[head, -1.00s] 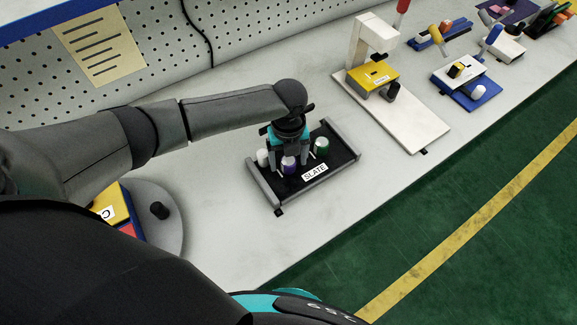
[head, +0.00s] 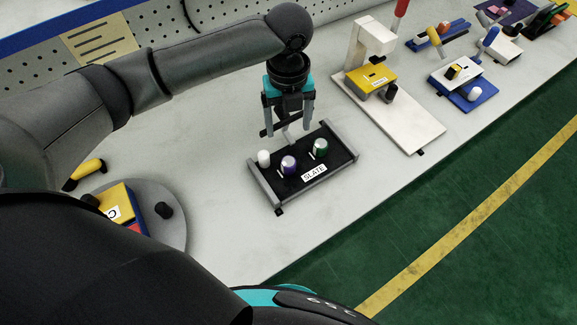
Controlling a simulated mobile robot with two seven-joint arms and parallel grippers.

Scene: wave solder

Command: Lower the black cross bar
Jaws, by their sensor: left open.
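A black tray labelled SLATE (head: 258,181) with grey end rails lies on the bench. It holds a white piece (head: 264,158), a purple-sided can (head: 289,165) and a green-sided can (head: 320,148). A short black bar (head: 268,130), apparently the cross bar, shows raised above the tray's far side, by a pale post (head: 289,136); my gripper partly hides it. My left gripper (head: 291,129) points down over the tray's far part, its two grey fingers apart. I cannot tell if a finger touches the bar. My right gripper is out of view.
A white stand with a yellow block (head: 372,76) is to the right. A round grey plate (head: 168,232) with a yellow box and black knob is at the left. Blue-based fixtures (head: 470,97) stand farther right. Bench in front of the tray is clear.

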